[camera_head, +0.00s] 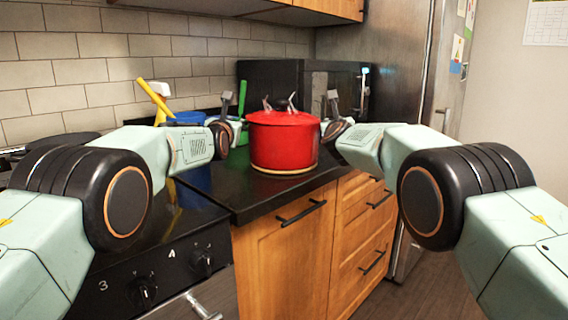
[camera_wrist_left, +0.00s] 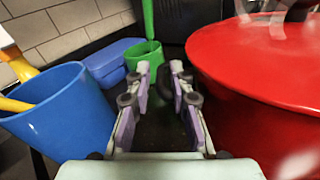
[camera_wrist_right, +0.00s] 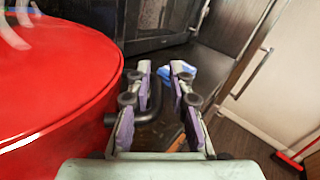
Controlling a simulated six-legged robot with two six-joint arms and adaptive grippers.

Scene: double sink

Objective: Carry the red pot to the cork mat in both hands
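The red pot (camera_head: 283,143) with its lid on stands upright on the dark counter. A thin tan edge (camera_head: 284,171) shows under it; I cannot tell whether this is the cork mat or the pot's base. My left gripper (camera_head: 229,108) is at the pot's left side, open, with the red wall (camera_wrist_left: 260,100) close on its right in the left wrist view. My right gripper (camera_head: 329,110) is at the pot's right side, open. In the right wrist view, a dark handle-like part (camera_wrist_right: 112,118) juts from the pot toward its fingers. Any contact is unclear.
A blue cup (camera_wrist_left: 55,115) with a yellow tool and a green cup (camera_wrist_left: 145,55) stand left of the pot. A black microwave (camera_head: 270,75) is behind. The counter's front edge (camera_head: 290,200) runs close before the pot. A stove (camera_head: 150,255) is at lower left, a fridge (camera_head: 400,70) at right.

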